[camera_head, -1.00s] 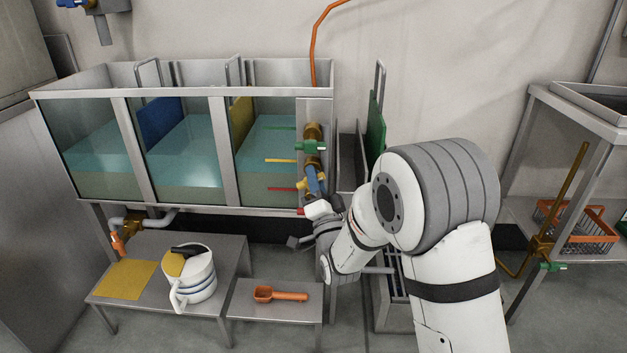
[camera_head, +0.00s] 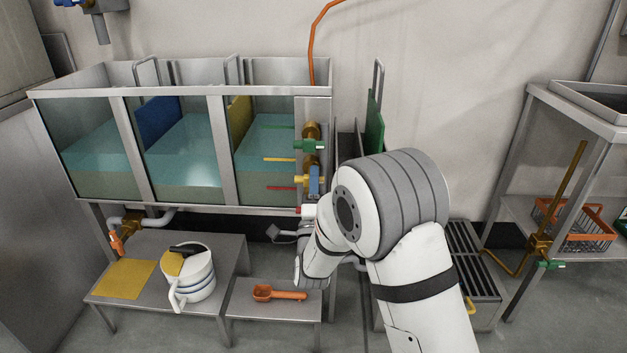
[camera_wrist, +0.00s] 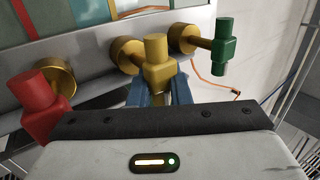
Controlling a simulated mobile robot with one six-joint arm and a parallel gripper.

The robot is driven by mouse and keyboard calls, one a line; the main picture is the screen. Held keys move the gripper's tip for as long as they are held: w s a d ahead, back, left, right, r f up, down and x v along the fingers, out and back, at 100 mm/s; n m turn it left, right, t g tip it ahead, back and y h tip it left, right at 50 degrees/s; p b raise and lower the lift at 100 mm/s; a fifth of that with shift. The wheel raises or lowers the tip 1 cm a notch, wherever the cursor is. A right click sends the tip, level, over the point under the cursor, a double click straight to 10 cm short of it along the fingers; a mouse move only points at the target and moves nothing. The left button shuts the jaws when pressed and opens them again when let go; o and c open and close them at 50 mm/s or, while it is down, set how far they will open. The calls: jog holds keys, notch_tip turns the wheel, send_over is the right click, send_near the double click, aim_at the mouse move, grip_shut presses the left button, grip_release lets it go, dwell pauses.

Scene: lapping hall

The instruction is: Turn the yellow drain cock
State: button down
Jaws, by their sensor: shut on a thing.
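The yellow drain cock (camera_wrist: 157,58) is in the middle of the wrist view, on a brass fitting. It also shows on the tank's right end in the head view (camera_head: 301,180). My gripper (camera_wrist: 161,92) has its blue fingers on either side of the yellow cock's lower part and is shut on it. In the head view a blue finger (camera_head: 314,181) stands upright against the yellow cock. The cock's far side and the grip between the fingers are partly hidden.
A green cock (camera_wrist: 224,45) is close on the right and a red cock (camera_wrist: 38,102) close on the left in the wrist view. The glass-fronted tank (camera_head: 215,155) stands behind. Below it are a white jug (camera_head: 200,275) and an orange scoop (camera_head: 278,294) on low benches.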

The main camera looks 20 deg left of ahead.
jog(key=c, duration=1.4)
grip_release()
jog(key=p+v, duration=0.1)
jog(key=v, duration=0.7)
